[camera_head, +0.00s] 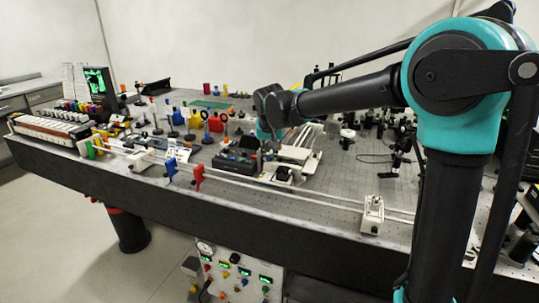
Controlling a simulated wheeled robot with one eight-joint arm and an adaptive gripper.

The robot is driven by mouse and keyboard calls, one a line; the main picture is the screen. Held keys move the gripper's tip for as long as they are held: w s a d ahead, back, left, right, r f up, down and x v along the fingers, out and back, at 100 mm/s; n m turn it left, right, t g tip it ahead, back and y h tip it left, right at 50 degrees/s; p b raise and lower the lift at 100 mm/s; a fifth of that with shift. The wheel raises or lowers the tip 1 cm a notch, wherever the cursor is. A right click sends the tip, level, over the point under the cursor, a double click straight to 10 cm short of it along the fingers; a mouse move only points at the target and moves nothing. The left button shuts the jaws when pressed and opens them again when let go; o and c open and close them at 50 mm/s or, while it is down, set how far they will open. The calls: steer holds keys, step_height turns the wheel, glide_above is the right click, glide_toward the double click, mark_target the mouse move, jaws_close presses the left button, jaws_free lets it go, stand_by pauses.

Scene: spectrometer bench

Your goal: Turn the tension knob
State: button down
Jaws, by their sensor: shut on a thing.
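My gripper (267,147) is small and far off in the head view, at the end of my arm above the middle of the bench. It points down between a dark box (236,161) on its left and a pale flat device (294,155) on its right. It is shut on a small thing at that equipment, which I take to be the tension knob. The knob itself is too small and too hidden by the gripper to make out. I cannot tell how far it is turned.
The bench top (340,180) is crowded with optics mounts and coloured holders. A long pale rail with a blue holder (171,169) and a red holder (198,177) runs along the front. A small white unit (372,213) sits at its right. The front right is clearer.

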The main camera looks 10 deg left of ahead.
steer(key=shift+w+d+n+g+y, duration=0.15)
steer(key=shift+n+y, duration=0.4)
steer(key=shift+n, duration=0.95)
steer(key=shift+d+n+g+y, duration=0.1)
steer(key=shift+n+g+y, duration=0.3)
steer(key=shift+n, duration=1.1)
steer(key=c, duration=1.7)
jaws_free()
steer(key=v, duration=1.2)
steer(key=shift+d, duration=0.1)
